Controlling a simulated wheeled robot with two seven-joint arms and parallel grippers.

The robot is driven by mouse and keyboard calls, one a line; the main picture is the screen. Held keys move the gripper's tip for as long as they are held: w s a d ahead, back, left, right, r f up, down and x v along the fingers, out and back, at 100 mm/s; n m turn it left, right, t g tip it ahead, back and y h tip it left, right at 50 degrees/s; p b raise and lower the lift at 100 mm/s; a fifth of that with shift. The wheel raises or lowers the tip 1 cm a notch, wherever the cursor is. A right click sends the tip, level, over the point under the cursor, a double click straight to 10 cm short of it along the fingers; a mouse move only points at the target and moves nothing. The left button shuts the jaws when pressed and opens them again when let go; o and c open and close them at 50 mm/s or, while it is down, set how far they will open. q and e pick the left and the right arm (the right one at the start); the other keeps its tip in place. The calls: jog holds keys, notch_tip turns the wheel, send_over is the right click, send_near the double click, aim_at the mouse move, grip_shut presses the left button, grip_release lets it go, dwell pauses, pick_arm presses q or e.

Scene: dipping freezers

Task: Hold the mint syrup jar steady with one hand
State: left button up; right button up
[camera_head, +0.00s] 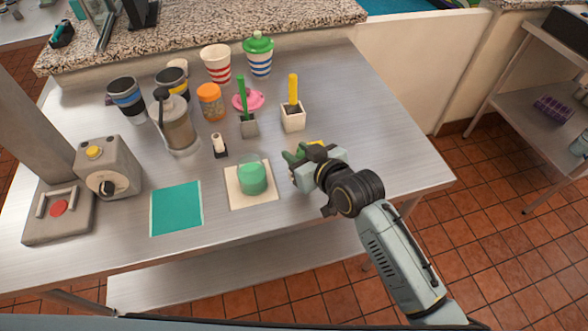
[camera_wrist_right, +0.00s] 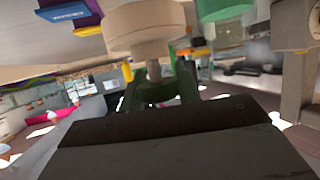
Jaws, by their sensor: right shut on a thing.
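A green, see-through jar (camera_head: 253,179), which I take for the mint syrup jar, stands upright on a white square mat (camera_head: 235,203) near the front of the steel table. My right gripper (camera_head: 297,160) is just right of the jar, with a visible gap between them. In the right wrist view, green prongs (camera_wrist_right: 160,88) stand around a narrow pale stem under a beige round part (camera_wrist_right: 145,28). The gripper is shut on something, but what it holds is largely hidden. A bit of yellow shows behind the gripper. My left gripper is not in view.
A teal mat (camera_head: 176,208) lies left of the jar. A grey machine with a knob (camera_head: 108,168) stands at the left. Behind are a metal canister (camera_head: 178,125), an orange jar (camera_head: 210,102), several cups, and two brushes in holders. The table's right end is clear.

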notch_tip(320, 180, down, 4)
jog(key=shift+r, duration=0.2)
jog(key=shift+f, duration=0.75)
jog(key=shift+f, duration=0.2)
jog(key=o, duration=1)
jog(key=shift+c, duration=0.2)
jog(key=v, duration=1.3)
jog(key=shift+r, duration=0.15)
